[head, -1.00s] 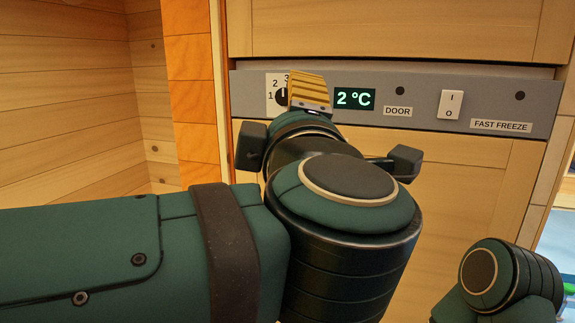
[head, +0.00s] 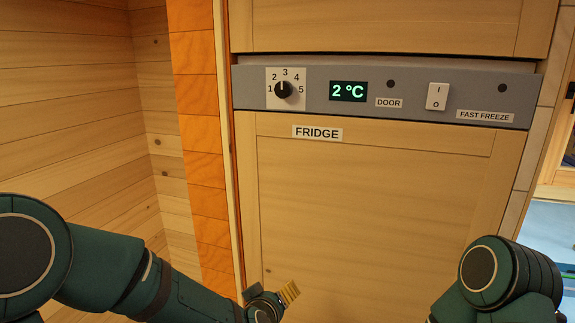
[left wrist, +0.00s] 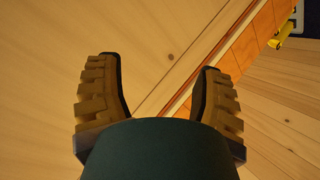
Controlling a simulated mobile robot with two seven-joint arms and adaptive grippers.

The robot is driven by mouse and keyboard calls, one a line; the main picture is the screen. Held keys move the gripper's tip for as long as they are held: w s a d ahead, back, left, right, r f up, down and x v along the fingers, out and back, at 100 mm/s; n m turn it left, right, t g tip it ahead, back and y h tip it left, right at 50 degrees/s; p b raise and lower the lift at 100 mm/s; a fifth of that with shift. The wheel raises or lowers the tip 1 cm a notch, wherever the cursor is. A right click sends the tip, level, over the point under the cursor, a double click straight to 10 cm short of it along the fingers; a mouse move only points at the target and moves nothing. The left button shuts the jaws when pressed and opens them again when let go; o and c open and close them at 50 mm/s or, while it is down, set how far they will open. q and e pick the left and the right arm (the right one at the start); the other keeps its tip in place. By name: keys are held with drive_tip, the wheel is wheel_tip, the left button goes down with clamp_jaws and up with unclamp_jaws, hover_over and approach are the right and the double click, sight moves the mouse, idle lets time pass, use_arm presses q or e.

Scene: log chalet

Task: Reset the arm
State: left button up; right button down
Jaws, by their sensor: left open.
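My left arm comes in from the lower left in the head view. Its gripper (head: 287,293) is low in front of the wooden fridge door (head: 375,200), well below the control panel.
The grey control panel (head: 365,100) carries a dial (head: 283,89), a display reading 2 °C (head: 348,91) and a rocker switch (head: 437,97). A plank wall stands at the left. A yellow object (left wrist: 284,30) lies at the upper right of the left wrist view.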

use_arm(q)
drive_tip(key=s+a+f+m+g, duration=0.1)
drive_tip(key=s+a+f+g, duration=0.2)
drive_tip(key=s+f, duration=0.7)
drive_tip(key=s+a+f+m+g+h, duration=0.1)
drive_tip(key=s+a+f+g, duration=0.3)
drive_tip(key=s+f, duration=0.6)
wheel_tip(320, 180, down, 5)
drive_tip(key=m+g, duration=0.1)
drive_tip(key=g, duration=0.1)
drive_tip(key=shift+s+a+m+g, duration=0.15)
drive_tip(key=shift+s+m+g, duration=0.1)
drive_tip(key=shift+m+g, duration=0.05)
drive_tip(key=shift+f, duration=0.1)
